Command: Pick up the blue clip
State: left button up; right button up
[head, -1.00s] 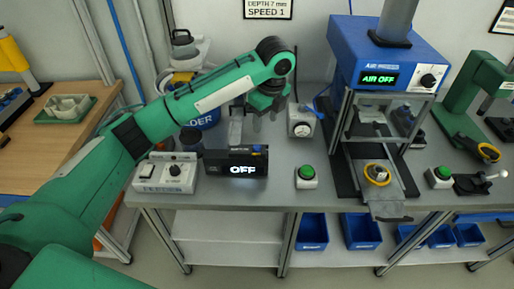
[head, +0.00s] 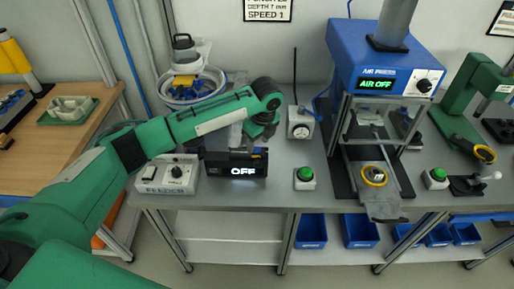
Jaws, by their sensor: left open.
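I cannot make out the blue clip for certain; small blue shapes show inside the feeder bowl (head: 167,98), too small to identify. My left gripper (head: 258,139) hangs from the green arm that comes in from the left. It points down over the back of the grey table, just behind and above the right end of the black OFF display box (head: 236,171). Its fingers are open and small in view; I see nothing held between them. What lies directly behind the display box is partly hidden by the arm and gripper. My right gripper is not in view.
A feeder control box (head: 168,176) stands left of the display. A dial gauge box (head: 300,124), a green button (head: 305,178) and a blue air press (head: 385,55) reading AIR OFF stand to the right. Blue bins (head: 311,231) are below.

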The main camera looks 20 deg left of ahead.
aim_at(257, 149)
pick_arm(q)
jog(key=shift+w+a+f, duration=0.1)
jog(key=shift+a+f, duration=0.1)
jog(key=shift+f, duration=1.05)
jog(key=c, duration=0.9)
jog(key=shift+c, duration=0.8)
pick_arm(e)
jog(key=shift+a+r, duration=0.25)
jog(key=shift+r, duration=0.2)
pick_arm(q)
jog(key=shift+r, duration=0.15)
